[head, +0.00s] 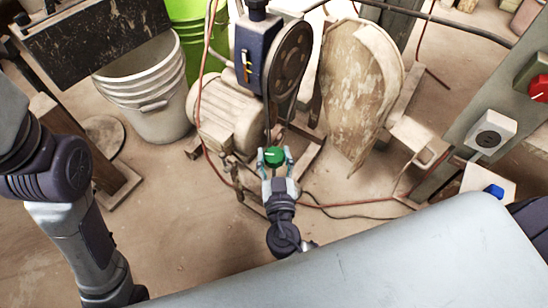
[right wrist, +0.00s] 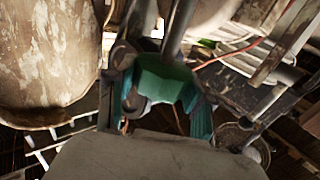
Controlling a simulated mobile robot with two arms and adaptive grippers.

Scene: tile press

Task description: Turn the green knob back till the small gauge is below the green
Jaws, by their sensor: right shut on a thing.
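The green knob (head: 274,157) sits low on the front of the press machine, below its motor. My right gripper (head: 275,160) is around the knob with a finger on each side and is shut on it. In the right wrist view the green knob (right wrist: 165,82) fills the space between the teal fingertips of my right gripper (right wrist: 165,100). I cannot make out the small gauge or its needle in either view. My left arm shows at the left of the head view, but its gripper is not in view.
The beige motor (head: 225,112) and a belt wheel (head: 292,58) stand just behind the knob. A white bucket (head: 150,95) is at the left. Red and dark cables run over the floor. A control post with a red switch (head: 538,88) stands at the right.

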